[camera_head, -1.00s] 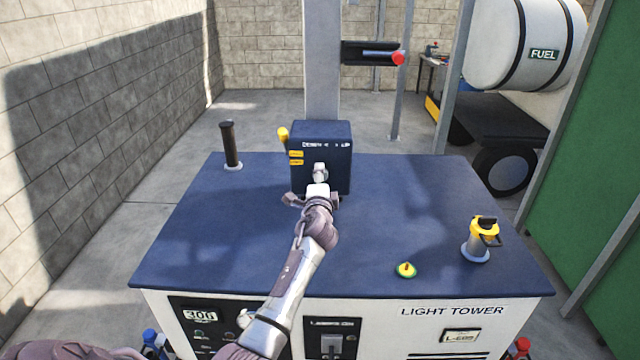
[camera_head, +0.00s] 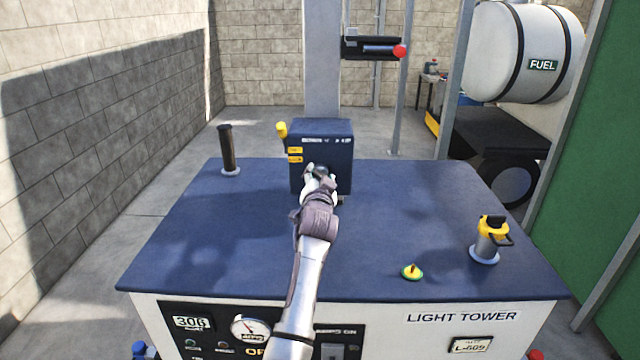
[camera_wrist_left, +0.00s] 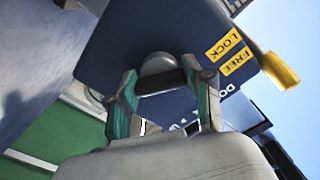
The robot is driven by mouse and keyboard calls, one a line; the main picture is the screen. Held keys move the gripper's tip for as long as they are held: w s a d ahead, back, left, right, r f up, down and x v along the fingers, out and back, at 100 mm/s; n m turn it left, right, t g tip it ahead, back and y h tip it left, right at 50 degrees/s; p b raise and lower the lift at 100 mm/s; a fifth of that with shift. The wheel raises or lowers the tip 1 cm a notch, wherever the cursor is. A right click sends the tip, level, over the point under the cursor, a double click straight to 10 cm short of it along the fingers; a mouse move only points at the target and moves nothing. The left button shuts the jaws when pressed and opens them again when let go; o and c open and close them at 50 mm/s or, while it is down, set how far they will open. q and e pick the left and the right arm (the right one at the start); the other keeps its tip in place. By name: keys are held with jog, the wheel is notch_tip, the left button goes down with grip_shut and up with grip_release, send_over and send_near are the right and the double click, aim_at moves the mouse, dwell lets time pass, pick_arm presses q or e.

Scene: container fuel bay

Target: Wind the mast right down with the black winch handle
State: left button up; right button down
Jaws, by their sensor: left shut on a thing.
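The dark blue winch box (camera_head: 340,150) stands on the light tower's blue deck, in front of the grey mast (camera_head: 322,60). My left gripper (camera_head: 318,176) is at the front face of the box. In the left wrist view my gripper's green-edged fingers (camera_wrist_left: 163,88) are shut on the black winch handle (camera_wrist_left: 160,82), in front of a round grey hub (camera_wrist_left: 158,65). A yellow-tipped lever (camera_head: 282,130) sticks up at the box's left side, and in the wrist view it is beside the LOCK and FREE labels (camera_wrist_left: 230,52). My right gripper is not in view.
A black upright post (camera_head: 228,150) stands on the deck at left. A yellow-topped fitting (camera_head: 487,240) and a small green and yellow knob (camera_head: 412,271) are at right. Deck between is clear.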

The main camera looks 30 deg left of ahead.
aim_at(320, 135)
pick_arm(q)
jog(key=n+b, duration=0.1)
jog(key=n, duration=0.2)
jog(key=shift+f+n, duration=0.15)
jog(key=shift+n, duration=0.15)
jog(key=shift+n+b, duration=0.4)
jog(key=shift+n, duration=0.9)
jog(key=o, duration=1.2)
jog(key=shift+c, duration=0.2)
notch_tip(320, 135, up, 10)
jog(key=shift+r, duration=0.1)
